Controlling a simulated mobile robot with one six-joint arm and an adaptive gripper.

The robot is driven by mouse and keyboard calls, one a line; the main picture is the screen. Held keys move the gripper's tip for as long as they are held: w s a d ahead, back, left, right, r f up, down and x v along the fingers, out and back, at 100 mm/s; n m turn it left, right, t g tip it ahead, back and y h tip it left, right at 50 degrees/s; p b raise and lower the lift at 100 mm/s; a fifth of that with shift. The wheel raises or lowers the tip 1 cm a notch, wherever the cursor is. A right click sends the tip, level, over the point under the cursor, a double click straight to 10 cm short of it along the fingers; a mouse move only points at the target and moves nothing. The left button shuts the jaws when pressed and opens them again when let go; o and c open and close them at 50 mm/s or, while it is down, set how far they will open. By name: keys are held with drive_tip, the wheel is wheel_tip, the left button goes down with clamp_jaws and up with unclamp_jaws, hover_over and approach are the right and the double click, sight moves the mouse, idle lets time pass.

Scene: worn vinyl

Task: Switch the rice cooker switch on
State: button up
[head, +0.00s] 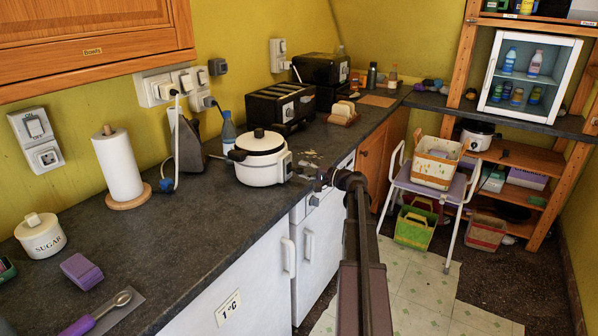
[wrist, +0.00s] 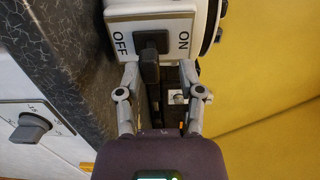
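The rice cooker (head: 262,168) is white with a black-knobbed lid and stands near the front edge of the dark worktop in the head view. Its white switch panel fills the top of the wrist view, with OFF on the left and ON on the right. The black switch lever (wrist: 151,62) sticks out between these labels toward my gripper. My gripper (wrist: 160,77) is open, one finger on each side of the lever, close to the panel. I cannot tell whether a finger touches it. In the head view my gripper (head: 308,179) is just right of the cooker.
A black toaster (head: 281,107) and a blue bottle (head: 228,130) stand behind the cooker. A butter dish (head: 343,112) lies farther right. White cupboard fronts (head: 240,290) drop below the worktop edge.

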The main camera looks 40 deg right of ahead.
drive_tip(key=shift+s+d+f, duration=0.1)
drive_tip(key=shift+s, duration=0.15)
idle(0.5)
drive_tip(key=shift+s+d, duration=0.1)
drive_tip(key=shift+s, duration=0.1)
idle(0.3)
drive_tip(key=shift+v, duration=2.8)
drive_tip(key=v, duration=1.2)
